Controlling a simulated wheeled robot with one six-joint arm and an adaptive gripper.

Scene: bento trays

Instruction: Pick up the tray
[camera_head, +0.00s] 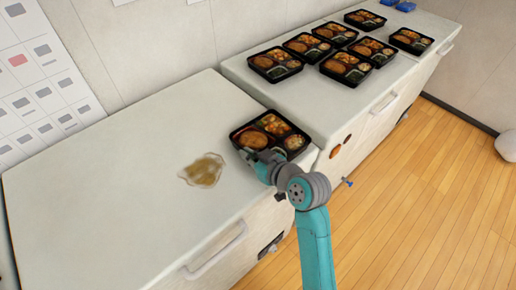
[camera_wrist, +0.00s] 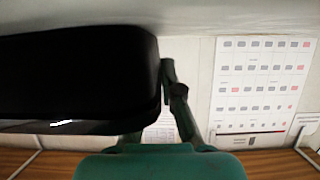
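A black bento tray (camera_head: 233,136) with several filled compartments is near the right end of the nearer counter. My gripper (camera_head: 258,163) is at the tray's near-left side and covers part of that edge. In the wrist view the tray (camera_wrist: 75,75) is a large dark shape filling the left side, very close. One finger of my gripper (camera_wrist: 174,95) shows beside the tray's edge there. The other finger is hidden, so I cannot tell whether the gripper is closed on the tray or whether the tray is clear of the counter.
A brownish spill (camera_head: 203,170) lies on the nearer counter (camera_head: 100,190), left of the tray. Several other filled bento trays (camera_head: 275,64) stand on the farther counter (camera_head: 240,68). A wall with posters (camera_wrist: 260,85) is behind. The nearer counter's left part is clear.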

